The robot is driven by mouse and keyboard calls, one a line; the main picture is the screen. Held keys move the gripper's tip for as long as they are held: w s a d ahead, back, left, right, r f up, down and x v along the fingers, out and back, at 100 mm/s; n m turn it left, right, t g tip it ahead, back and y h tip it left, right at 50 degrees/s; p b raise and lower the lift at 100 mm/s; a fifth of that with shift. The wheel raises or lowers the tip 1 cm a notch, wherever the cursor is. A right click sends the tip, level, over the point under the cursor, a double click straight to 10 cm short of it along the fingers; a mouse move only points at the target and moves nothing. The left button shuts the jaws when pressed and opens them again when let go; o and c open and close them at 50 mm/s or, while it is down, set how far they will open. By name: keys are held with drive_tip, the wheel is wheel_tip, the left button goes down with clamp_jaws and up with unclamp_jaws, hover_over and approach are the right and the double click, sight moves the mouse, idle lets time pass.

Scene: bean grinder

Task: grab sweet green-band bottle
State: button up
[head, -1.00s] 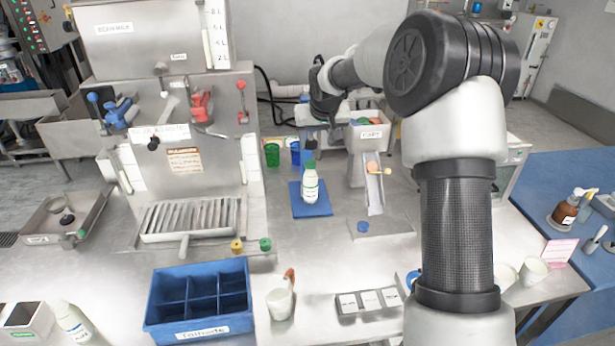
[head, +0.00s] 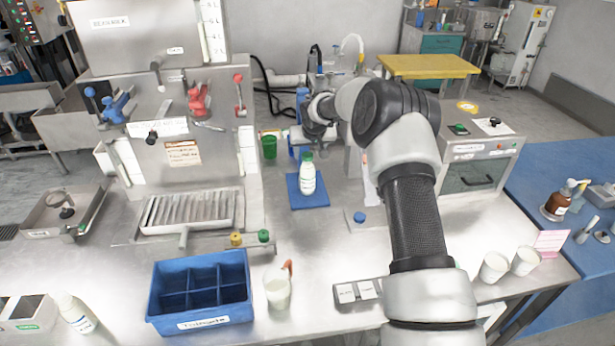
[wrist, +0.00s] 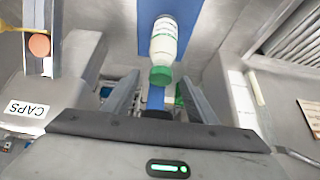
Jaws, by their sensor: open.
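A white bottle with a green cap (head: 308,178) stands upright on a blue mat (head: 305,203) at the middle of the counter. The same bottle (wrist: 163,45) shows in the wrist view, cap toward me; its label is too small to read. My gripper (wrist: 158,95) is open and empty, its two fingers either side of the view's middle, with the bottle beyond and apart from them.
A green cup (head: 269,147) stands behind the mat. A metal machine with a drip grate (head: 190,213) is to the left. A blue divided bin (head: 200,295) and a white jug (head: 277,290) stand in front. A CAPS chute (wrist: 40,105) is close beside my gripper.

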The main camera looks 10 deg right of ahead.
sight(308, 155)
drive_tip(key=x, duration=0.4)
drive_tip(key=shift+p, duration=0.3)
clamp_jaws()
drive_tip(key=shift+r, duration=0.1)
